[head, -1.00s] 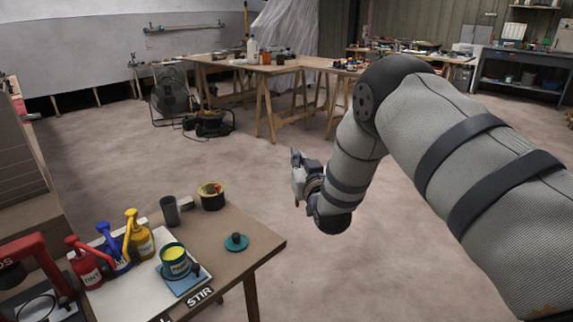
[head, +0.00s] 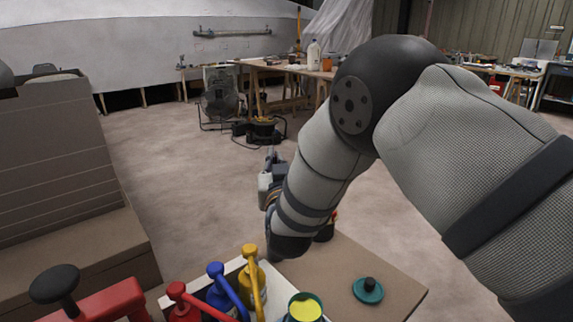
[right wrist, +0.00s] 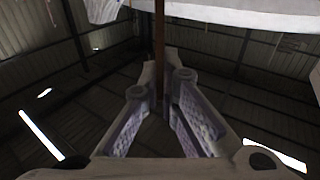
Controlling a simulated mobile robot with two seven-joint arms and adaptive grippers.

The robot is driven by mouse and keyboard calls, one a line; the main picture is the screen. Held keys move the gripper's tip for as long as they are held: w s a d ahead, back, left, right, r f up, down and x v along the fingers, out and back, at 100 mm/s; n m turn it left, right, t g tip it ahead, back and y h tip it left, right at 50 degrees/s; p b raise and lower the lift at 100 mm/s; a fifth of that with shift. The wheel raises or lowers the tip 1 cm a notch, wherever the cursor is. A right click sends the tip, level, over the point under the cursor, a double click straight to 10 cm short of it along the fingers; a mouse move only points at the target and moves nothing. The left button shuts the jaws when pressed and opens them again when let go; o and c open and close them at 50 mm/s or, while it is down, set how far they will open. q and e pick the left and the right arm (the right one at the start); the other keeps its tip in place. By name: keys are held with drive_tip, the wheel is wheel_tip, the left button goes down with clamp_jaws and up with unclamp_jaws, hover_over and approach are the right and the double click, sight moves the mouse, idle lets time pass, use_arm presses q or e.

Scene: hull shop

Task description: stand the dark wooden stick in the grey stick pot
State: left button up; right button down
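My right gripper (head: 268,182) is held above the floor beyond the bench, partly hidden behind my right arm in the head view. In the right wrist view its two fingers (right wrist: 160,88) close on the dark wooden stick (right wrist: 159,45), which runs up from between them. The stick cannot be made out in the head view. The grey stick pot is not visible now; my right forearm covers the part of the bench where it stood. My left gripper is not in view.
On the bench (head: 375,262) are a teal disc with a dark knob (head: 368,290), a yellow-topped tin (head: 305,308), red, blue and yellow (head: 251,277) pump bottles, and a dark pot (head: 326,232) partly behind my arm. A red device (head: 105,303) stands front left.

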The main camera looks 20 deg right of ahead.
wheel_tip(320, 180, down, 4)
drive_tip(key=b, duration=0.2)
drive_tip(key=shift+f+b, duration=0.2)
drive_tip(key=shift+b, duration=0.1)
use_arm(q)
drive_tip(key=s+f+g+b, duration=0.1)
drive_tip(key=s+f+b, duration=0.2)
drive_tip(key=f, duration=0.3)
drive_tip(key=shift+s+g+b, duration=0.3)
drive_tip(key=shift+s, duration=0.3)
use_arm(e)
wheel_tip(320, 180, down, 8)
drive_tip(key=shift+f, duration=0.25)
drive_tip(key=c, duration=0.9)
unclamp_jaws()
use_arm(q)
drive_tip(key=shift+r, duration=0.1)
use_arm(e)
drive_tip(key=shift+r, duration=0.1)
